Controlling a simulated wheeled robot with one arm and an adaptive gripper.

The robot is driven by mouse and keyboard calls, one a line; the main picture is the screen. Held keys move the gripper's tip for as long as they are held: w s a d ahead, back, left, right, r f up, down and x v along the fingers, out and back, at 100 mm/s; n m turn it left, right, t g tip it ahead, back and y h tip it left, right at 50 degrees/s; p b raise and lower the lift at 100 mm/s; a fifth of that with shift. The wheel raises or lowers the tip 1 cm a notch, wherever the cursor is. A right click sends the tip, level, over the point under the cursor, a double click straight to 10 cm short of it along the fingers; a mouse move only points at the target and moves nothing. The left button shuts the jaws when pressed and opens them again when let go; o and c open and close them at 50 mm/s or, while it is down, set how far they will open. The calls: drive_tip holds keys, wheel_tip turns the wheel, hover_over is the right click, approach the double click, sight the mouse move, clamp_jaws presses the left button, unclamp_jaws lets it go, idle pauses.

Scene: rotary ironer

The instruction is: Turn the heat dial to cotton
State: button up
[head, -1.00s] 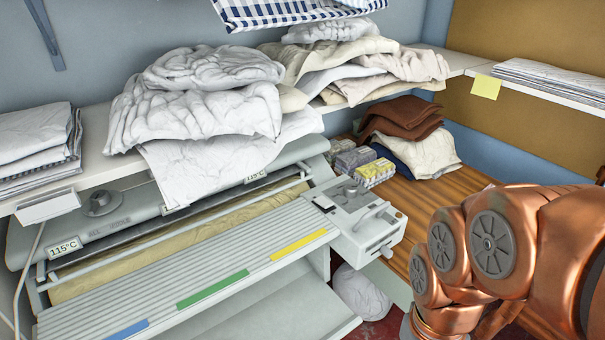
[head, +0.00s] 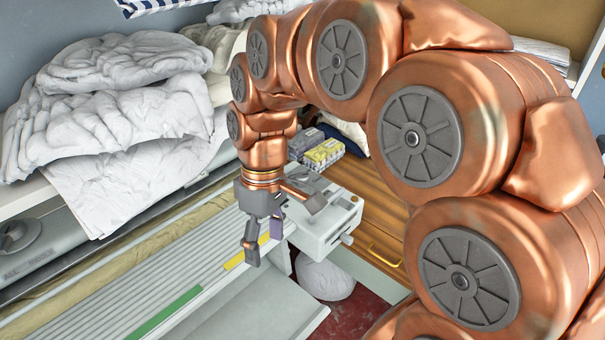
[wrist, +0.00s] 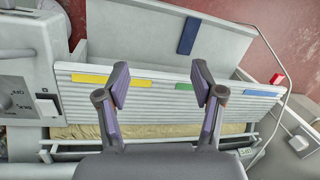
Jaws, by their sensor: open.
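The white control box (head: 325,225) is at the right end of the ironer in the head view. It also shows at the left edge of the wrist view (wrist: 28,70). A grey dial (wrist: 5,101) with printed words around it is cut off by that edge; its setting is not readable. In the head view my wrist hides most of the top of the box. My gripper (head: 262,240) is open and empty, pointing down over the slatted board (head: 190,270) near the yellow strip, left of the control box. In the wrist view its fingers (wrist: 160,82) are apart, with the board beyond them.
White linen (head: 125,115) is heaped on the shelf behind the ironer. Small boxes (head: 323,154) stand behind the control box. A wooden surface (head: 365,220) lies to its right. A white bundle (head: 326,280) is below. My arm crosses the right of the head view.

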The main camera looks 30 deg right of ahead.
drive_tip(key=w+d+r+n+y, duration=0.15)
drive_tip(key=w+d+n, duration=0.25)
drive_tip(key=w, duration=0.6)
drive_tip(key=n+t+y+b, duration=0.1)
drive_tip(key=n+t+b, duration=0.1)
drive_tip(key=n, duration=0.6)
approach(303, 175)
wheel_tip(303, 175, down, 2)
drive_tip(key=shift+a+y+b+x, duration=0.25)
drive_tip(key=shift+b+x, duration=0.45)
drive_tip(key=shift+x, duration=0.8)
drive_tip(key=shift+p+x, duration=0.7)
drive_tip(key=shift+x, duration=1.6)
